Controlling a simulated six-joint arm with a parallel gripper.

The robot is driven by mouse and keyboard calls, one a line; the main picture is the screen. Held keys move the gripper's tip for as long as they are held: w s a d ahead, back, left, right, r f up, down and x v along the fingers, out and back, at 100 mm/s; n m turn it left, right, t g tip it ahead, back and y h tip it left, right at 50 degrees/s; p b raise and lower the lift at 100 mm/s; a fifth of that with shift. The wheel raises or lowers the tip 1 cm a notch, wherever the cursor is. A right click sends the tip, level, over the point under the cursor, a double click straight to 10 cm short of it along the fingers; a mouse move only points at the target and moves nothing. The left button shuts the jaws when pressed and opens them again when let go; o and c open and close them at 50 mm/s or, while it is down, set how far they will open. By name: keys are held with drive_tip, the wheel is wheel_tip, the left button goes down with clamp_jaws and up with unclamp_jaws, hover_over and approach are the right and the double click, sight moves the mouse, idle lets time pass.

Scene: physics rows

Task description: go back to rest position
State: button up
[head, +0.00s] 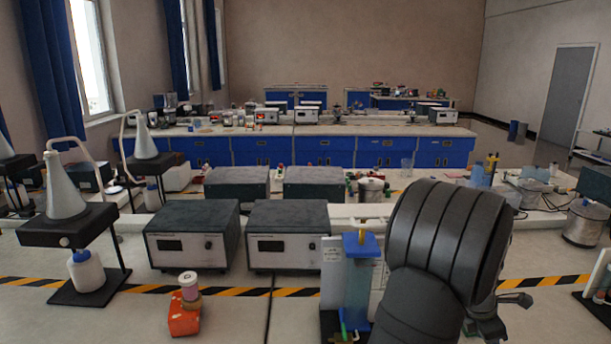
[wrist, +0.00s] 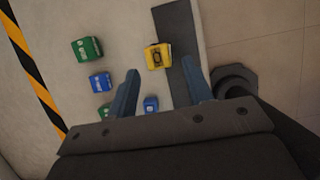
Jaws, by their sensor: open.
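My gripper (wrist: 160,68) is open in the wrist view, its two blue-grey fingers well apart with nothing between them. It hangs above a pale bench top. A yellow block (wrist: 158,55) lies on the bench just past the fingertips, apart from them as far as I can tell. A blue block (wrist: 151,104) shows between the fingers, further down in the picture. Another blue block (wrist: 99,82) and a green block (wrist: 87,48) lie to the left. In the head view my dark arm fills the lower right, and I cannot make out the fingers clearly there.
Grey instrument boxes (head: 290,236) stand left of my arm. A blue-topped stand (head: 360,245) is close beside it. A red block with a small jar (head: 188,287) and a flask stand (head: 88,290) are further left. Yellow-black tape (wrist: 35,75) crosses the bench.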

drive_tip(key=x, duration=0.3)
drive_tip(key=shift+d+f, duration=0.1)
drive_tip(key=shift+f, duration=0.2)
drive_tip(key=r, duration=0.5)
drive_tip(key=shift+s+d, duration=0.15)
drive_tip(key=shift+s, duration=0.1)
drive_tip(key=s+d+r, duration=0.2)
drive_tip(key=s+r, duration=0.5)
drive_tip(key=s, duration=0.4)
drive_tip(key=w+d+f, duration=0.2)
drive_tip(key=w+f, duration=0.1)
drive_tip(key=w, duration=0.7)
drive_tip(key=w+d+f+n, duration=0.1)
drive_tip(key=w+d+f, duration=0.1)
drive_tip(key=w, duration=0.8)
drive_tip(key=w+d+f, duration=0.3)
drive_tip(key=w+f, duration=0.1)
drive_tip(key=w, duration=0.7)
drive_tip(key=shift+f+n+t, duration=0.3)
drive_tip(key=shift+f, duration=0.1)
drive_tip(key=shift+s+d, duration=0.1)
drive_tip(key=shift+d, duration=0.05)
drive_tip(key=s+r, duration=0.3)
drive_tip(key=s, duration=0.5)
drive_tip(key=s+a+r, duration=0.1)
drive_tip(key=s+r, duration=0.3)
drive_tip(key=s, duration=0.5)
drive_tip(key=shift+s+r+m, duration=0.2)
drive_tip(key=shift+s+m, duration=0.1)
drive_tip(key=shift+m, duration=0.1)
